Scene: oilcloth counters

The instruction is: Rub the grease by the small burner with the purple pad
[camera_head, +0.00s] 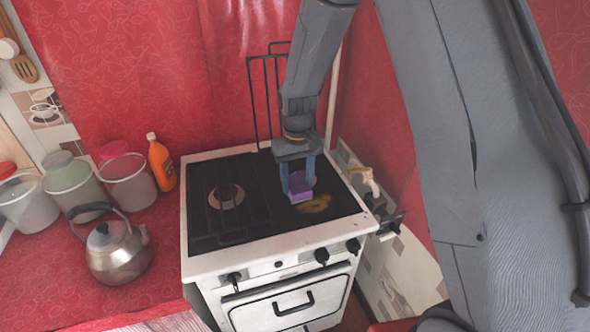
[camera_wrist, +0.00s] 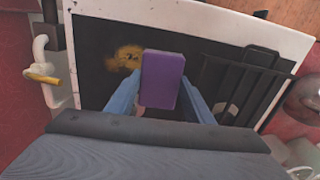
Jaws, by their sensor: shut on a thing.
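The purple pad (camera_head: 299,184) is held between the blue fingers of my gripper (camera_head: 300,177), over the right side of the black stove top. In the wrist view the pad (camera_wrist: 162,80) sits upright between the two fingers of my gripper (camera_wrist: 160,100). A yellowish-brown grease patch (camera_head: 315,204) lies on the stove top just in front and right of the pad. I cannot tell how high the pad is above the surface. A burner (camera_head: 226,196) shows at the left of the stove.
A dark grate (camera_head: 240,213) covers the stove's left half; another rack stands upright behind. A steel kettle (camera_head: 118,248), an orange bottle (camera_head: 161,162) and several jars stand on the red counter at left. A pipe with a yellow valve (camera_head: 366,177) is beside the stove's right edge.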

